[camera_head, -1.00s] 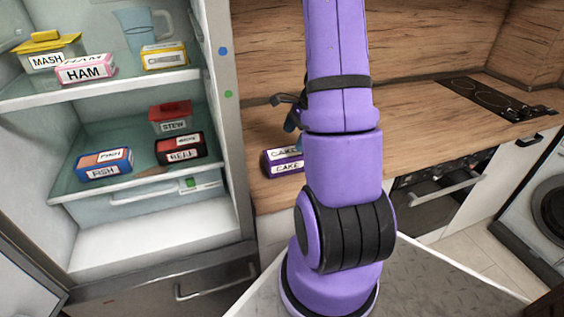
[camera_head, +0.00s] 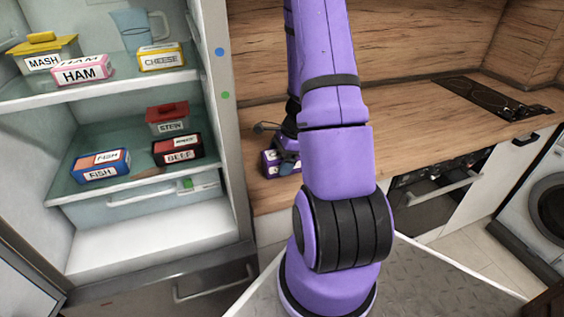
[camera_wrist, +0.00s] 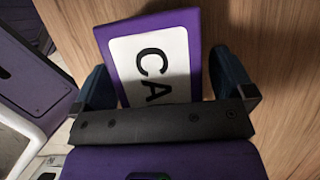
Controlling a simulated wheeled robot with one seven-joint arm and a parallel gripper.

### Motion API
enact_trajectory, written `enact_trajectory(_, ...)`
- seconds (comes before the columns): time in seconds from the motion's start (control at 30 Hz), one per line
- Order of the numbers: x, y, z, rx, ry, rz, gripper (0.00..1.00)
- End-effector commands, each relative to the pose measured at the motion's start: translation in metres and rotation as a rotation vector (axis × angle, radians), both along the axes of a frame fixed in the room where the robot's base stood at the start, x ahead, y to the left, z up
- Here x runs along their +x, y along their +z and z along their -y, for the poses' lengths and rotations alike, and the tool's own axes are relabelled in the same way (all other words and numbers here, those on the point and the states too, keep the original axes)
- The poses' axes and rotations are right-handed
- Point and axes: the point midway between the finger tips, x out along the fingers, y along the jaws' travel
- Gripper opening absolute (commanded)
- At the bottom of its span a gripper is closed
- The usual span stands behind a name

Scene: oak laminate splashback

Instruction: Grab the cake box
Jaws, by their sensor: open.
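The cake box (camera_head: 270,167) is a purple box with a white label, lying on the wooden counter just right of the fridge. In the head view my arm and gripper (camera_head: 287,148) partly cover it. In the wrist view the box (camera_wrist: 152,62) lies between my two dark blue fingers, with the letters "CA" showing. My gripper (camera_wrist: 164,82) is open, with one finger on each side of the box. A gap shows at the right finger; whether the left finger touches the box I cannot tell. The near end of the box is hidden behind the gripper body.
The open fridge (camera_head: 232,150) stands at the left, its side wall close to the box. Its shelves hold labelled boxes such as ham (camera_head: 82,72), cheese (camera_head: 160,58), fish (camera_head: 100,166) and beef (camera_head: 178,150). The counter (camera_head: 420,125) right of my arm is clear up to the hob (camera_head: 490,98).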

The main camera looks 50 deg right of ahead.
Motion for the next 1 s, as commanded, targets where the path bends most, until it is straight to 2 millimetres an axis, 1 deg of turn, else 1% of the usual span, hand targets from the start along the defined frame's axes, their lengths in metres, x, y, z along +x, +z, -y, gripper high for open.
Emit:
enact_trajectory(0.53, 0.0001, -0.0034, 0.0001, 0.001, 0.000, 0.001, 1.00)
enact_trajectory(0.57, 0.0001, -0.0031, 0.0001, 0.001, 0.000, 0.001, 0.93)
enact_trajectory(0.6, 0.0001, -0.0030, 0.0001, 0.001, 0.000, 0.001, 0.84)
enact_trajectory(0.67, 0.0001, -0.0030, 0.0001, 0.001, 0.000, 0.001, 0.70)
enact_trajectory(0.7, 0.0001, -0.0030, 0.0001, 0.001, 0.000, 0.001, 0.61)
enact_trajectory(0.8, 0.0000, -0.0030, 0.0001, 0.001, 0.000, 0.001, 0.39)
enact_trajectory(1.0, 0.0001, -0.0027, 0.0002, 0.001, 0.000, 0.001, 0.39)
